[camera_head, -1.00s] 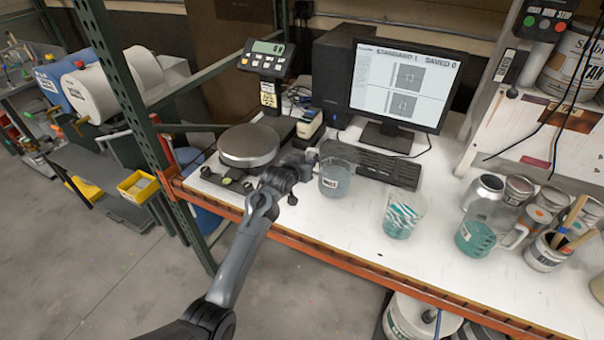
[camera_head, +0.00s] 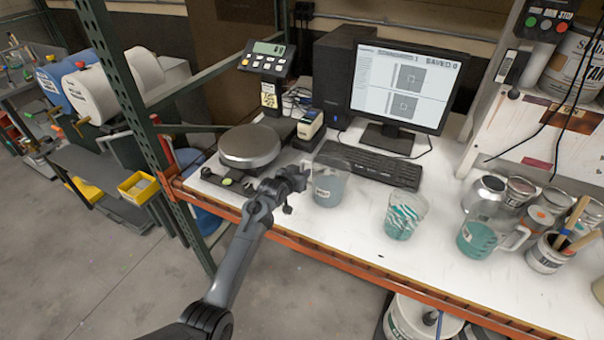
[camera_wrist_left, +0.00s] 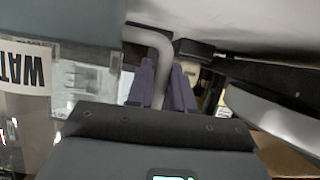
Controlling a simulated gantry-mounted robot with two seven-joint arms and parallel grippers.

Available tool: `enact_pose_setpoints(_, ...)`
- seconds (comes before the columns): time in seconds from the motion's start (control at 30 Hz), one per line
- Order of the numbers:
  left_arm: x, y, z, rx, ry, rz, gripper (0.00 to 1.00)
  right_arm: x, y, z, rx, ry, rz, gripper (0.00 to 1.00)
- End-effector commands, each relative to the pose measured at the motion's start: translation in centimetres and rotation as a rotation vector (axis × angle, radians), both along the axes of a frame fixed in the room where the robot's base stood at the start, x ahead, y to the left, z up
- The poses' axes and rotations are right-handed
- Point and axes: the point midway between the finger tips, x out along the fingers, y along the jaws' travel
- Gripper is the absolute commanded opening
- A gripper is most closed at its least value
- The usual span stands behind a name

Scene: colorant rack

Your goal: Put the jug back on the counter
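A translucent measuring jug (camera_head: 328,187) with a white label and greyish liquid stands upright over the counter (camera_head: 345,235), in front of the keyboard. I cannot tell whether its base touches the counter. My left gripper (camera_head: 302,175) is at the jug's left side. In the left wrist view, the purple fingers (camera_wrist_left: 162,88) are closed around the jug's pale curved handle (camera_wrist_left: 158,42). The jug's body, with its label upside down (camera_wrist_left: 24,68), fills the left of that view. My right gripper is not in view.
A round scale (camera_head: 249,146) lies left of the jug, with a label printer (camera_head: 311,124) behind. The keyboard (camera_head: 368,165) is close behind the jug. A teal-striped cup (camera_head: 404,215), a teal jug (camera_head: 478,240) and cans stand right. The counter's front strip is clear.

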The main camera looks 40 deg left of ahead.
Motion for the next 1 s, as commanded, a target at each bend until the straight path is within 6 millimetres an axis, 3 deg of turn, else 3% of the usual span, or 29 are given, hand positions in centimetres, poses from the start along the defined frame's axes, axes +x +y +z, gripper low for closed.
enact_pose_setpoints(0.03,0.0,0.0,-0.1,0.000,0.001,0.000,0.29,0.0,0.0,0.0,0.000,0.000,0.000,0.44)
enact_pose_setpoints(0.13,0.0,0.0,0.0,-0.001,0.001,-0.001,0.44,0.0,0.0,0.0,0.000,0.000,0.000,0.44)
enact_pose_setpoints(0.57,-0.5,-0.1,0.3,0.000,-0.002,-0.001,0.44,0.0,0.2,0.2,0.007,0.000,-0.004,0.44)
enact_pose_setpoints(0.77,-2.5,-0.6,1.1,0.000,-0.001,0.000,0.44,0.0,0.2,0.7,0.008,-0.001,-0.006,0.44)
enact_pose_setpoints(1.0,-6.1,-1.3,2.7,0.000,-0.001,0.000,0.44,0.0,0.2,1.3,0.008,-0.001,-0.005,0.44)
